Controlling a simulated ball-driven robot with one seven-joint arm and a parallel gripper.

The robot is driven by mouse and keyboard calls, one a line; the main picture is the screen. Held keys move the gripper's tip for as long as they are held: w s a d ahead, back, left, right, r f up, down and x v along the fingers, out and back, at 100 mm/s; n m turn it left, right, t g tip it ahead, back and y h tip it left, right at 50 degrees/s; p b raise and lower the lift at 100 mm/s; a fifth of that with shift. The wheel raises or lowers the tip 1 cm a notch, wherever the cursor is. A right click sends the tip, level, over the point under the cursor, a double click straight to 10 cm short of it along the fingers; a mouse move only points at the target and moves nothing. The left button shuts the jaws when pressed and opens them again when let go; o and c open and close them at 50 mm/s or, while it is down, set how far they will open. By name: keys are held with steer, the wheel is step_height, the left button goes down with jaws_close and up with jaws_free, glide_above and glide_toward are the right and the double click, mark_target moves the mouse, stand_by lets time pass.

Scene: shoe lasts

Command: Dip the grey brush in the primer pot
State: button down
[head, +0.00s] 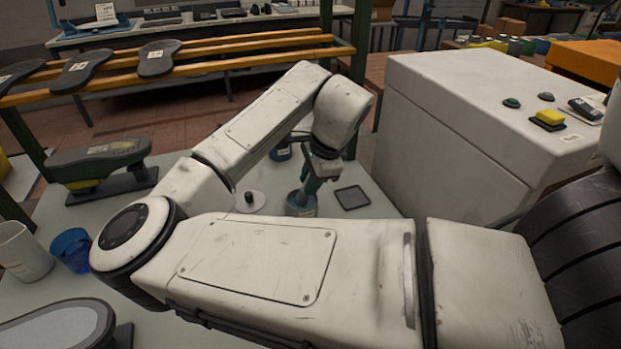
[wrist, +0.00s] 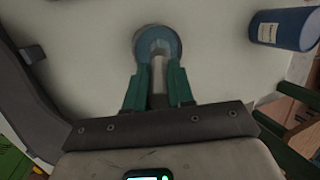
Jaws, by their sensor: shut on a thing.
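My gripper (head: 308,188) points down at the white table, and its green fingers are closed on the grey brush (wrist: 158,76), whose handle shows between them in the wrist view. A round blue-grey pot (wrist: 141,42) lies straight below the brush; it also shows under the fingers in the head view (head: 301,208). The brush's lower end overlaps the pot's opening in the wrist view. I cannot tell how deep the bristles are, and no label on this pot can be read.
A blue labelled can (wrist: 280,28) stands beyond the gripper. A white lid-like disc with a dark knob (head: 250,201) lies left of the pot, a dark square tray (head: 352,197) right.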

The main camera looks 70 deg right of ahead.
stand_by(0.4)
steer(key=shift+r+p, duration=3.2)
steer(key=shift+r, duration=0.25)
